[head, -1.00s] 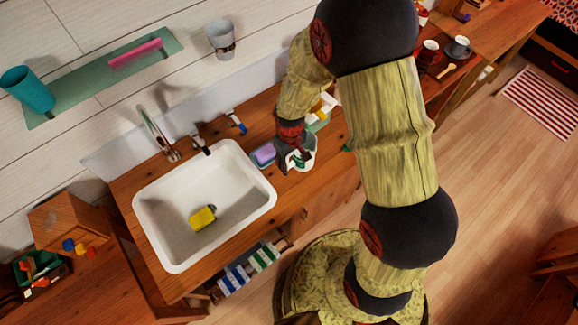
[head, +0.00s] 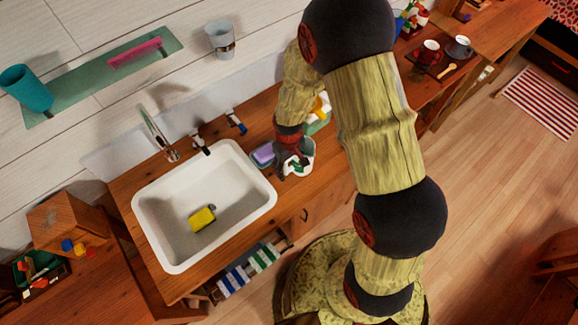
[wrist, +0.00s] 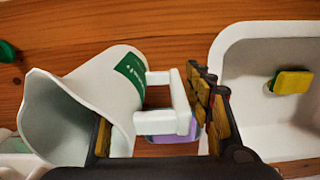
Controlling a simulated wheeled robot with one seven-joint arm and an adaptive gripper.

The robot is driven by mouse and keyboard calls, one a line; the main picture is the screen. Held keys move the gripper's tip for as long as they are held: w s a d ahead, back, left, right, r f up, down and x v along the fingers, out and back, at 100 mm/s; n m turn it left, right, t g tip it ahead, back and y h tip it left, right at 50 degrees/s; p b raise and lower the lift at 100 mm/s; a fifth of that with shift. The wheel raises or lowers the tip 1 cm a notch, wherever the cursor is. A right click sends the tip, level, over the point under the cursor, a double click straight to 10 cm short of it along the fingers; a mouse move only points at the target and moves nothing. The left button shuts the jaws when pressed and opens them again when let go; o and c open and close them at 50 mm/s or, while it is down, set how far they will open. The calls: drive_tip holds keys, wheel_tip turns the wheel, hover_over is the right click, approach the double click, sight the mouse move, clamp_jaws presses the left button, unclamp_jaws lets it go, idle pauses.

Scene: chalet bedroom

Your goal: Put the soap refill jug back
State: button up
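The soap refill jug (wrist: 90,95) is white with a green label and a squared handle. In the wrist view it fills the left side, its wide mouth facing the lower left. In the head view the jug (head: 305,150) stands on the wooden counter right of the sink, partly hidden by my gripper (head: 286,170). In the wrist view my gripper (wrist: 158,132) is open. One finger overlaps the jug's body and the other is right of the handle, so the handle appears between them. I cannot tell whether either finger touches the jug.
The white sink (head: 160,235) holds a yellow sponge (head: 202,218). A purple soap bar (head: 263,153) in a dish lies close to the jug. A teal shelf (head: 85,85) and a wall cup (head: 221,40) are above.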

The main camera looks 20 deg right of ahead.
drive_tip(key=shift+r, duration=0.15)
wheel_tip(320, 180, up, 12)
drive_tip(key=shift+r+p, duration=0.1)
drive_tip(key=shift+p, duration=0.6)
drive_tip(key=s+d+r+m+t, duration=0.1)
drive_tip(key=s+d+r+t, duration=0.15)
drive_tip(key=r, duration=0.65)
drive_tip(key=s+d+r+m+t, duration=0.1)
drive_tip(key=s+r, duration=0.2)
drive_tip(key=r, duration=0.6)
drive_tip(key=s+d+r+m+t, duration=0.2)
drive_tip(key=s+r, duration=0.8)
drive_tip(key=s, duration=0.1)
drive_tip(key=shift+f, duration=0.1)
wheel_tip(320, 180, down, 10)
drive_tip(key=b, duration=0.9)
drive_tip(key=shift+r+b, duration=0.25)
drive_tip(key=shift+b, duration=0.05)
